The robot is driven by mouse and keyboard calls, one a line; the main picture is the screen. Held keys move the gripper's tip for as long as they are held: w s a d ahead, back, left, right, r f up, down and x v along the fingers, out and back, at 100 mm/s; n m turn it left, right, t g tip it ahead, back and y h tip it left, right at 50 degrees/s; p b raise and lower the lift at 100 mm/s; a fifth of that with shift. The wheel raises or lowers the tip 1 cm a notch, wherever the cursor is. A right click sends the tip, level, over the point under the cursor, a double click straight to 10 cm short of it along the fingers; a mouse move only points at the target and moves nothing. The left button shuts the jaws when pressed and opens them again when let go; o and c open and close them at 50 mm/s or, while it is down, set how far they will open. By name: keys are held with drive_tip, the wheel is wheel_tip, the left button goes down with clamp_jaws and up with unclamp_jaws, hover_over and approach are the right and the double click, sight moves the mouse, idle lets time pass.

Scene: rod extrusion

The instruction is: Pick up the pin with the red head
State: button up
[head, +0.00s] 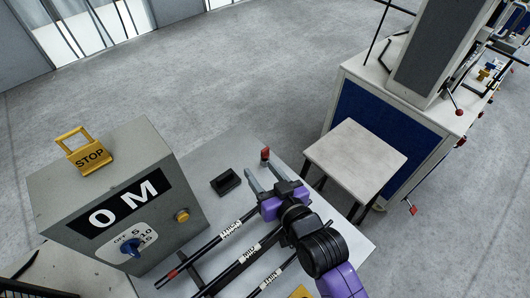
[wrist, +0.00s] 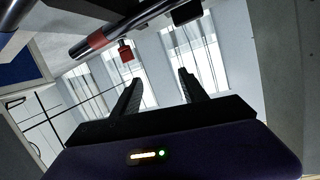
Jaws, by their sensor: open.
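The pin's red head (head: 265,152) stands up near the far edge of the grey table, just beyond my fingertips in the head view. In the wrist view the red head (wrist: 126,53) is left of and beyond the fingers, not between them. Its shaft is hard to make out. My gripper (head: 263,168) is open and empty, its fingers reaching toward the table's far side. In the wrist view the gap between the fingers (wrist: 160,76) shows only windows behind.
A black block (head: 226,181) lies left of my gripper. Rods labelled THICK (head: 228,232), MID (head: 247,256) and THIN (head: 271,276) lie nearer. A grey control box (head: 120,200) with a yellow STOP flap stands left. A white-topped stool (head: 355,155) stands right.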

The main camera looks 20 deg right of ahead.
sight(265, 149)
drive_tip(key=w+f+g, duration=0.1)
drive_tip(key=w+g, duration=0.1)
drive_tip(key=w, duration=0.2)
drive_tip(key=w+a+f+n+g, duration=0.1)
drive_tip(key=w+g, duration=0.1)
drive_tip(key=w, duration=0.2)
drive_tip(key=w+a+f+n+g+y, duration=0.1)
drive_tip(key=w+g, duration=0.1)
drive_tip(key=w, duration=0.2)
drive_tip(key=shift+w+f+g, duration=0.3)
drive_tip(key=shift+w+f, duration=0.05)
drive_tip(key=shift+w, duration=0.05)
drive_tip(key=d+r+g, duration=0.2)
drive_tip(key=s+d+r+n+g+h, duration=0.1)
drive_tip(key=d+g, duration=0.1)
drive_tip(key=g, duration=0.1)
drive_tip(key=s+d+r+n+g+h+p, duration=0.1)
drive_tip(key=d+r+g, duration=0.1)
drive_tip(key=d+g, duration=0.1)
drive_tip(key=shift+r, duration=0.3)
drive_tip(key=shift+s+g, duration=0.1)
drive_tip(key=shift+g, duration=0.2)
drive_tip(key=shift+f, duration=0.4)
wheel_tip(265, 149, down, 7)
drive_tip(key=shift+r+p, duration=0.15)
drive_tip(key=shift+p, duration=0.65)
drive_tip(key=shift+c, duration=0.2)
